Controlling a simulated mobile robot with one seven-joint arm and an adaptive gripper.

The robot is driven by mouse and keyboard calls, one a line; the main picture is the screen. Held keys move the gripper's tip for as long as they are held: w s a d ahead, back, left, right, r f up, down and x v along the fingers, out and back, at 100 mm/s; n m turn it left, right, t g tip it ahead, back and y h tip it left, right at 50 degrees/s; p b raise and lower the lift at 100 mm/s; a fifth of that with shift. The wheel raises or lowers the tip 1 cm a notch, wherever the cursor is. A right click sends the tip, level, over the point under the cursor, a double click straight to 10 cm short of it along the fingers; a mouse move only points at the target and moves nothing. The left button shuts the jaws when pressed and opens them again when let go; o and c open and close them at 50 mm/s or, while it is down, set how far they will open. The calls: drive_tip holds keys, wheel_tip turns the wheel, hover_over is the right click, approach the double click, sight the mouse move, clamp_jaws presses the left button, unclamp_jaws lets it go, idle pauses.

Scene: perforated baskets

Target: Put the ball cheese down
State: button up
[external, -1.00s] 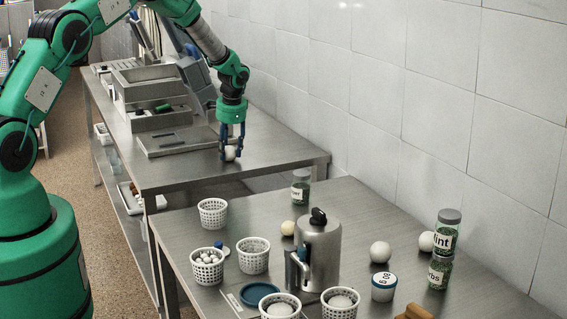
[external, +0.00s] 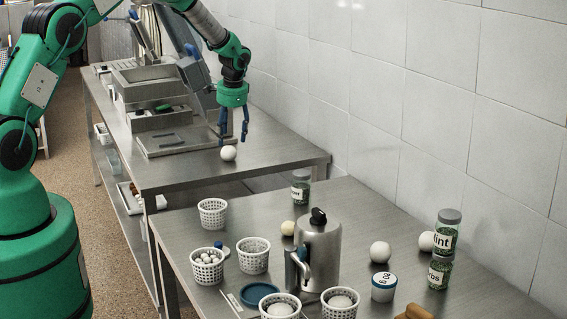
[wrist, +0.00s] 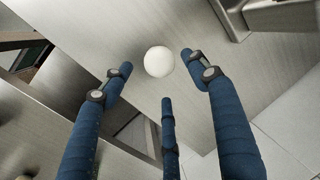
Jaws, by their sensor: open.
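The ball cheese (external: 228,153) is a small white ball. It rests on the far steel table (external: 200,178), near that table's front end. My gripper (external: 233,140) is open above and just beside the ball, with its blue fingers pointing down and apart from it. In the wrist view the ball (wrist: 159,61) lies on the bare steel beyond the spread fingertips (wrist: 158,80), and nothing is held.
A metal scale-like device (external: 170,140) stands behind the ball. The nearer table holds white perforated baskets (external: 213,213), a metal jug (external: 318,250), more white balls (external: 380,252) and stacked jars (external: 446,232). A tiled wall (external: 400,100) runs along the right.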

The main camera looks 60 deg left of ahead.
drive_tip(key=v, duration=0.6)
drive_tip(key=shift+d+r, duration=0.1)
idle(0.6)
drive_tip(key=shift+r, duration=0.1)
